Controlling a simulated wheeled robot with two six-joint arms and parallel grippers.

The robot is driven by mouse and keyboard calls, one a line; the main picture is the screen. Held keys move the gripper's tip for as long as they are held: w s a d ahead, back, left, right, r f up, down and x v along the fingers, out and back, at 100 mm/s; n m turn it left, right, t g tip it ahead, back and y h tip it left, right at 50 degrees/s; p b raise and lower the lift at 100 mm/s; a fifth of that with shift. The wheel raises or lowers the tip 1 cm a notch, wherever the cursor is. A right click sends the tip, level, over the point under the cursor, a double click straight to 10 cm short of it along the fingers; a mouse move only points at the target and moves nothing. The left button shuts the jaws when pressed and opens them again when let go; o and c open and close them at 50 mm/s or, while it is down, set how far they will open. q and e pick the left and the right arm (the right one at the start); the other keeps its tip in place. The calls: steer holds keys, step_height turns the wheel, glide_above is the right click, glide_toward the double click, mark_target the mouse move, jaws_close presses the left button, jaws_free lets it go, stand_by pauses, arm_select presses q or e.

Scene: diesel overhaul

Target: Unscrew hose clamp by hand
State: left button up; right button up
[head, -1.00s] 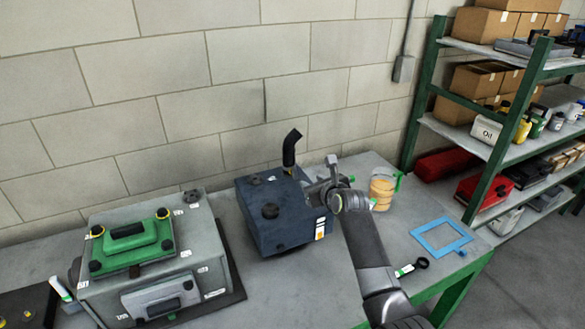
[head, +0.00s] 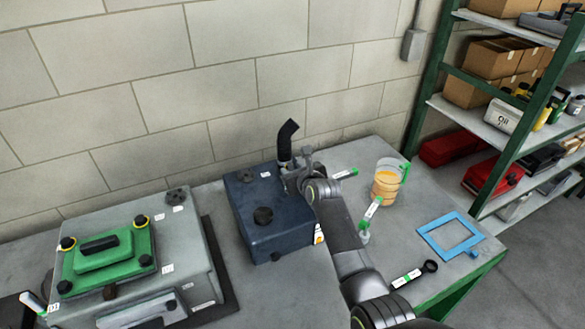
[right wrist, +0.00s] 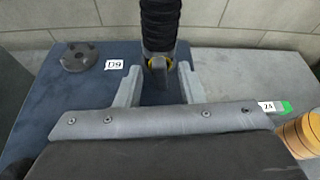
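A black ribbed hose (head: 287,142) stands on the dark blue tank (head: 262,238) and bends at its top. In the right wrist view the hose (right wrist: 160,22) rises from the tank's top. Yellow bits of what looks like the hose clamp (right wrist: 153,64) show at its base, with a dark grey part in front; the rest is hidden. My right gripper (head: 291,178) is at the hose base. In the right wrist view its two fingers (right wrist: 159,82) are spread apart, one on each side below the clamp, with a gap between them.
A grey engine block (head: 190,240) with a green cover (head: 108,261) stands at left. A jug of orange liquid (head: 387,184), a blue frame (head: 448,236) and several green-tagged tools lie on the bench at right. A stocked shelf (head: 482,128) stands beyond, and a wall is behind the bench.

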steer(key=shift+s, duration=0.1)
steer(key=c, duration=0.3)
jaws_close()
steer(key=shift+a+n+h, duration=0.1)
steer(key=shift+n+h, duration=0.2)
steer(key=shift+n, duration=0.1)
steer(key=shift+a+f+n+t+h+b, duration=0.15)
steer(key=shift+n+t+h+b, duration=0.15)
steer(key=shift+n+b, duration=0.2)
steer(key=n+b, duration=0.1)
steer(key=b, duration=0.2)
steer(key=shift+s+a+f+n+t+h, duration=0.1)
steer(key=shift+f+n+t+h, duration=0.1)
steer(key=shift+n+t+h, duration=0.2)
steer(key=shift+r+n+h+b, duration=0.15)
steer(key=shift+n+h+b, duration=0.35)
steer(key=shift+b, duration=0.75)
